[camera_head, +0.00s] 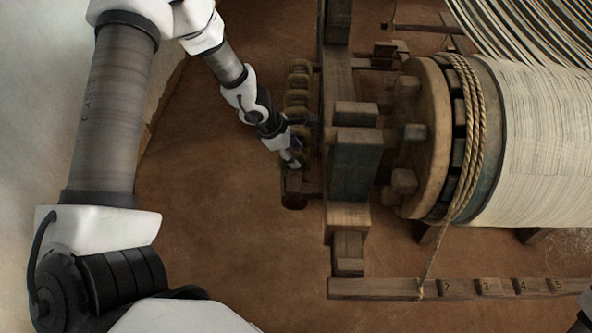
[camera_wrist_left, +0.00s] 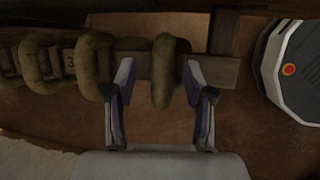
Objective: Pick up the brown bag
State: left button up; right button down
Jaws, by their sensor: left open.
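Several brown bags hang in a row on a wooden rail (camera_wrist_left: 135,62). In the left wrist view one brown bag (camera_wrist_left: 164,72) lies between the fingertips of my left gripper (camera_wrist_left: 158,84), apart from the others. The left gripper is open, one finger on each side of this bag. A gap shows on the right; the left finger is close to the bag beside it (camera_wrist_left: 95,62). In the head view the left gripper (camera_head: 293,161) is at the near end of the row of bags (camera_head: 298,84) and hides part of it.
A wooden loom post (camera_head: 355,165) stands just right of the gripper. Beyond it is a large roller (camera_head: 535,140) wound with pale threads and a rope (camera_head: 472,130). A numbered beam (camera_head: 400,289) lies in front. The brown floor (camera_head: 225,220) on the left is clear.

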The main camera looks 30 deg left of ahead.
pick_arm(q)
jog(key=shift+x, duration=0.9)
jog(key=shift+s, duration=0.1)
grip_shut()
jog(key=shift+r, duration=0.15)
